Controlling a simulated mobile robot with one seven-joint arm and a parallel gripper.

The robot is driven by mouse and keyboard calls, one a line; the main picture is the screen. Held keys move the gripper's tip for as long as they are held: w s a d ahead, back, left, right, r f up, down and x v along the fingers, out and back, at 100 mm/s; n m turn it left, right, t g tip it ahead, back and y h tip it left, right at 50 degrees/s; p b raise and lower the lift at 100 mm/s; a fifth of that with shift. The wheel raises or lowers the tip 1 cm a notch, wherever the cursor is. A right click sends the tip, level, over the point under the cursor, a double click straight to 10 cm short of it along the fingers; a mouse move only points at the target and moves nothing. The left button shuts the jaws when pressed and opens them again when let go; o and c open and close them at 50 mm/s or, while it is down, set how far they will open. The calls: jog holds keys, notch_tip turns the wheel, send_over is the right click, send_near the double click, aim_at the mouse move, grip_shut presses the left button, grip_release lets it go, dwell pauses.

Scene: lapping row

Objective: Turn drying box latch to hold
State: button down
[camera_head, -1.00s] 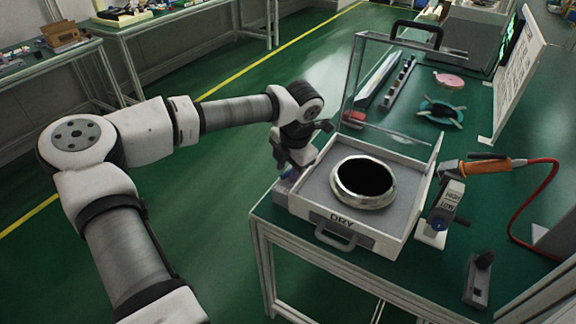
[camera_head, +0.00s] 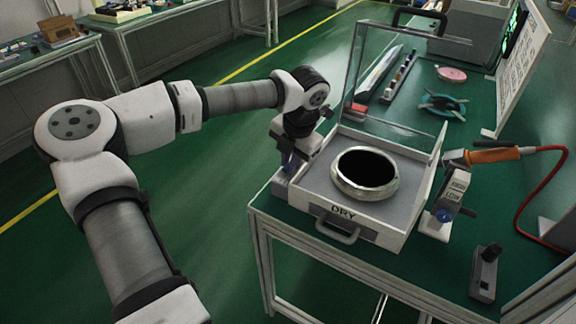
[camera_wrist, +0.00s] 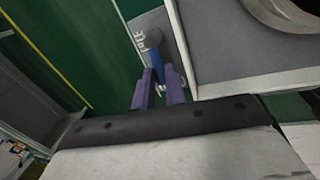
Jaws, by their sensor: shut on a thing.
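The drying box (camera_head: 375,230) stands at the near left corner of the bench, marked DRY on its front. Its clear lid (camera_head: 395,85) is up, and a metal ring (camera_head: 365,174) lies inside. Beside the box's left wall is the latch, a blue lever (camera_wrist: 154,64) on a grey plate (camera_wrist: 150,32) with partly readable lettering. My gripper (camera_head: 288,174) is at that side of the box. In the wrist view its purple fingers (camera_wrist: 160,80) are shut on the blue lever. The fingers hide the lever's near end, and the head view barely shows the latch.
To the right of the box are a blue-knobbed control (camera_head: 443,214) marked HIGH and LOW, an orange-handled tool (camera_head: 492,155) with a red hose, and a grey switch block (camera_head: 485,273). A green holder (camera_head: 441,105) and pink disc (camera_head: 451,74) lie behind. Open floor lies left of the bench.

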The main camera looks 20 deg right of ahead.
jog(key=shift+s+d+f+n+b, duration=0.15)
jog(key=shift+d+n+b, duration=0.05)
jog(key=shift+n+b, duration=0.45)
jog(key=shift+r+n, duration=0.2)
jog(key=shift+n, duration=0.05)
jog(key=c, duration=1.5)
grip_release()
jog(key=shift+o, duration=0.2)
jog(key=shift+s, duration=0.1)
jog(key=shift+s+f, duration=0.1)
